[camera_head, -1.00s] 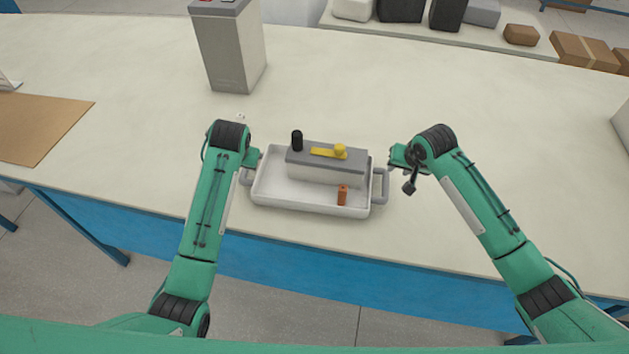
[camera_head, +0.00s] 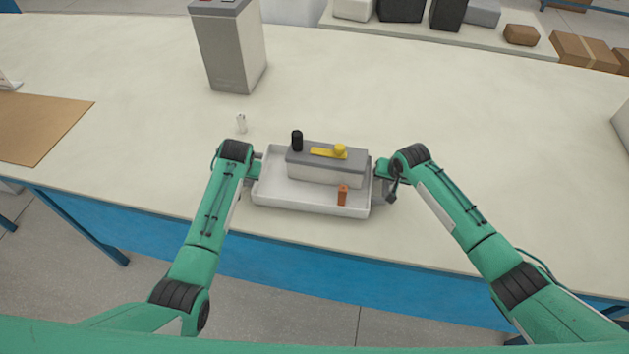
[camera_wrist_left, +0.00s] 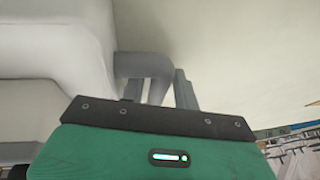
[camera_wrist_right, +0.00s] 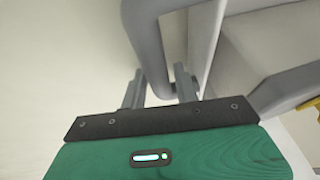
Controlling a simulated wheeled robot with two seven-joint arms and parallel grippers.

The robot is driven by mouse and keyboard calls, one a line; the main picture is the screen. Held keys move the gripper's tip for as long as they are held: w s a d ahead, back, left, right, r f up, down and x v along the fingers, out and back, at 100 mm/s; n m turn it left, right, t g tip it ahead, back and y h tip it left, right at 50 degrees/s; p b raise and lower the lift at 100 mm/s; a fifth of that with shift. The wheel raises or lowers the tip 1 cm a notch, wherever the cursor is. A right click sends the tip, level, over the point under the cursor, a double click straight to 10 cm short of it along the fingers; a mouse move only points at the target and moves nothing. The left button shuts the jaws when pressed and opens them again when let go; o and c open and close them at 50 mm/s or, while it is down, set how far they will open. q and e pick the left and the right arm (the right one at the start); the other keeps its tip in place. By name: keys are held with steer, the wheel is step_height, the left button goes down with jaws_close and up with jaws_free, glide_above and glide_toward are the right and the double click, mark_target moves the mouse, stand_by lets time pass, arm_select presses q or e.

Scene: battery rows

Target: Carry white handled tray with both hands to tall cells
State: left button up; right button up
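The white handled tray (camera_head: 300,206) lies on the table near its front edge. It holds a grey-white battery block (camera_head: 325,171) with a yellow bar, a black cylinder (camera_head: 297,141) and an orange-brown piece (camera_head: 343,195). My left gripper (camera_wrist_left: 158,88) is open, with the tray's left grey handle (camera_wrist_left: 146,66) between its fingers. My right gripper (camera_wrist_right: 160,88) is open, its fingers either side of the right handle (camera_wrist_right: 150,52). In the head view my wrists mostly cover both handles. A tall grey cell (camera_head: 230,50) stands upright behind the tray, to the left.
A small white object (camera_head: 241,124) stands behind my left wrist. A brown mat (camera_head: 40,125) lies at the left. Boxes and dark items line a shelf (camera_head: 470,40) at the back.

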arm_select(q)
jaws_close()
arm_select(e)
jaws_close()
arm_select(q)
steer(key=shift+r, duration=0.15)
arm_select(e)
steer(key=shift+r, duration=0.1)
